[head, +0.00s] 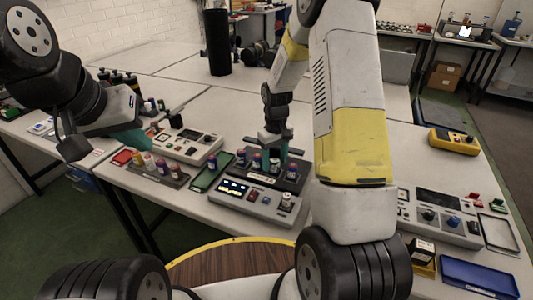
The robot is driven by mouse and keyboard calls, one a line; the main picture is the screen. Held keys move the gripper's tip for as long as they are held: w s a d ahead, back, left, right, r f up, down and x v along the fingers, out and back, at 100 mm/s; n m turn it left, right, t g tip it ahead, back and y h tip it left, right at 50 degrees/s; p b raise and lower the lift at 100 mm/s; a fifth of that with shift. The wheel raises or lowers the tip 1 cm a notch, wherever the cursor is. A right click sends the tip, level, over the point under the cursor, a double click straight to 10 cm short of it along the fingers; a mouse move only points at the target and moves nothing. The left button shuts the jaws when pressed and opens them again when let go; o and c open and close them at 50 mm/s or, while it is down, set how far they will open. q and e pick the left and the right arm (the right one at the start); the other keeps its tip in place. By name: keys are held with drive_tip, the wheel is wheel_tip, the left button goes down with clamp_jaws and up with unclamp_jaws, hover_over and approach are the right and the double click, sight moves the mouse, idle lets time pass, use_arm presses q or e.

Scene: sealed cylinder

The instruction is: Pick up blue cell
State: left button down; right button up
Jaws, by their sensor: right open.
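A dark rack (292,183) in the middle of the table holds several small upright cells. One cell that looks blue (274,166) stands in it by my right gripper (281,154). That gripper reaches down over the rack with its teal fingers apart, and the arm above hides part of the view. I cannot tell whether the fingers are around the cell or beside it. My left gripper (139,138) hangs at the left with teal fingertips near a second rack (172,182) of coloured cells. Its opening is too small to judge.
A grey device with a lit display (236,189) stands in front of the middle rack. A green tray (211,173) lies left of it. Another device (188,145) stands behind the left rack. A blue tray (478,277) and a control box (441,215) are at the right.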

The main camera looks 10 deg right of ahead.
clamp_jaws()
